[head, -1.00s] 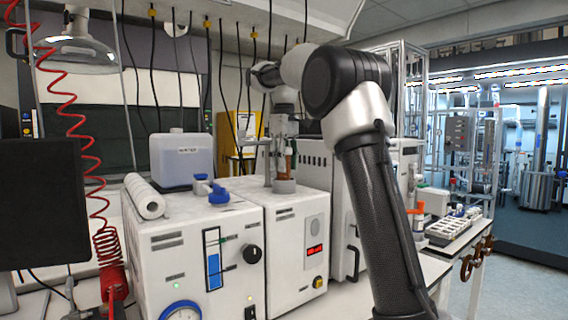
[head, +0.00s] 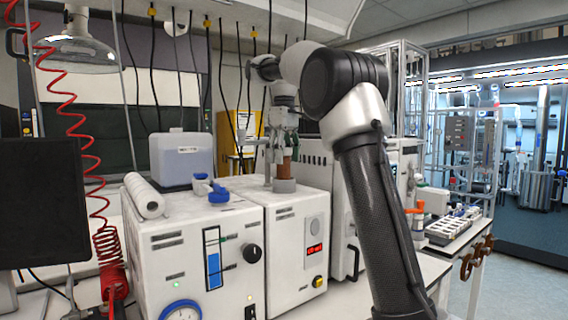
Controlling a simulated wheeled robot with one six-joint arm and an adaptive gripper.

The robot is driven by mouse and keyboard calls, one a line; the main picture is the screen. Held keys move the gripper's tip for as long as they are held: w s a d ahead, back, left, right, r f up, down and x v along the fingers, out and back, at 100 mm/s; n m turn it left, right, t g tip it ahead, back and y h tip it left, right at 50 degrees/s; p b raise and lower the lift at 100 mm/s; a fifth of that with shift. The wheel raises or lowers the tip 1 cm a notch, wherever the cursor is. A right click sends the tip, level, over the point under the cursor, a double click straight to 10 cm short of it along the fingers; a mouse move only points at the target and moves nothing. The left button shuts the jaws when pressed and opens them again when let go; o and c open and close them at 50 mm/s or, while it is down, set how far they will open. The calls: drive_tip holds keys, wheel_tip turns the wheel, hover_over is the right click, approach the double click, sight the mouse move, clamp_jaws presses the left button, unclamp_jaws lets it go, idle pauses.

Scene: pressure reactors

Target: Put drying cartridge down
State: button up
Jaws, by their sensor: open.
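The drying cartridge (head: 285,167) is a small brown cylinder. It stands upright in a round grey socket (head: 284,186) on top of the white instrument box with a red display (head: 299,245). My gripper (head: 284,143) is open and points down, just above or around the cartridge's upper end. The gripper is small in this view, so I cannot tell whether its fingertips still overlap the top of the cartridge.
A blue-white container (head: 182,160), a white roll (head: 145,196) and a blue valve (head: 212,190) sit on the boxes to the left. A tall white instrument (head: 343,215) stands close on the right. Black cables hang behind.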

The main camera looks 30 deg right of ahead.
wheel_tip(320, 180, up, 6)
drive_tip(key=shift+f, duration=0.25)
drive_tip(key=shift+s+r, duration=0.15)
drive_tip(key=shift+s, duration=0.2)
drive_tip(key=s+f+m+t, duration=0.1)
drive_tip(key=s+f+m, duration=0.1)
drive_tip(key=s+f, duration=0.6)
drive_tip(key=s+f+m+t, duration=0.1)
drive_tip(key=s+f+t, duration=0.1)
drive_tip(key=s+f, duration=0.5)
drive_tip(key=s+a+f+m+t, duration=0.1)
drive_tip(key=s+f, duration=0.7)
drive_tip(key=s, duration=0.9)
drive_tip(key=shift+s+f+m, duration=0.35)
drive_tip(key=shift+m, duration=0.45)
drive_tip(key=shift+a, duration=0.1)
drive_tip(key=shift+c, duration=0.2)
